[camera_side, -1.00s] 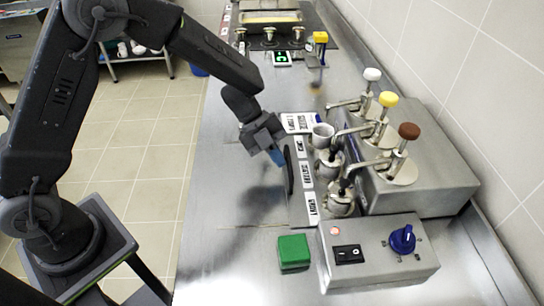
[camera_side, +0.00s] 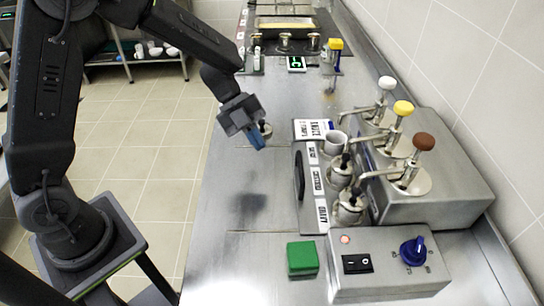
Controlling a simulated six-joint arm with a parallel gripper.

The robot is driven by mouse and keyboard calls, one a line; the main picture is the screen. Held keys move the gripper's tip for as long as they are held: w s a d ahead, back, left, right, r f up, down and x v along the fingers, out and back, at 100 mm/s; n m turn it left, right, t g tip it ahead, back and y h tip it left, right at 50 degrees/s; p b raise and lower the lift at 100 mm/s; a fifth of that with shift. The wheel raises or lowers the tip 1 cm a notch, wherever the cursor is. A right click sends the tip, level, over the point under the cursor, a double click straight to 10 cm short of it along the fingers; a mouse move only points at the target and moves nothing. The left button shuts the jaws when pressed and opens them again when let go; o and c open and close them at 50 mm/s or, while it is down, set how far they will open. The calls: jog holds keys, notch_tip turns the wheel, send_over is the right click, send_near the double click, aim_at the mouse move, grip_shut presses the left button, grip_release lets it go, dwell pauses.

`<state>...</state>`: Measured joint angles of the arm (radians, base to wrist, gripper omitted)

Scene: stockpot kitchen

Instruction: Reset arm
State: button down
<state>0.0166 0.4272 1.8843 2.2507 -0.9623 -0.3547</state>
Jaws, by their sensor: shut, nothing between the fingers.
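My gripper (camera_side: 256,142) is shut and empty. It hangs above the steel counter (camera_side: 225,200), left of the labelled panel, and casts a shadow on the counter below it. Its blue fingertips point down and to the right. It touches nothing that I can see.
A green block (camera_side: 302,258) sits beside a control box (camera_side: 388,262) with a black switch and blue knob. Pump dispensers (camera_side: 405,150) with white, yellow and brown knobs stand at right. The counter's left side is clear.

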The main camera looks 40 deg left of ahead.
jog(key=w+a+r+n+t+y, duration=0.1)
jog(key=a+r+n+t+y, duration=0.2)
jog(key=r+n+t, duration=0.5)
jog(key=a+r+n+t+y, duration=0.35)
jog(key=r+n+t, duration=0.2)
jog(key=r, duration=0.45)
jog(key=s+d+f+n+g, duration=0.1)
jog(key=s+n+g, duration=0.3)
jog(key=s, duration=0.6)
jog(key=s+d+f+n+g+y, duration=0.1)
jog(key=s+n+g, duration=0.3)
jog(key=s+n, duration=0.4)
jog(key=s+f, duration=0.1)
jog(key=s, duration=0.1)
jog(key=shift+s+d+f+g, duration=0.15)
jog(key=shift+s+d+g, duration=0.15)
jog(key=shift+d+g, duration=0.1)
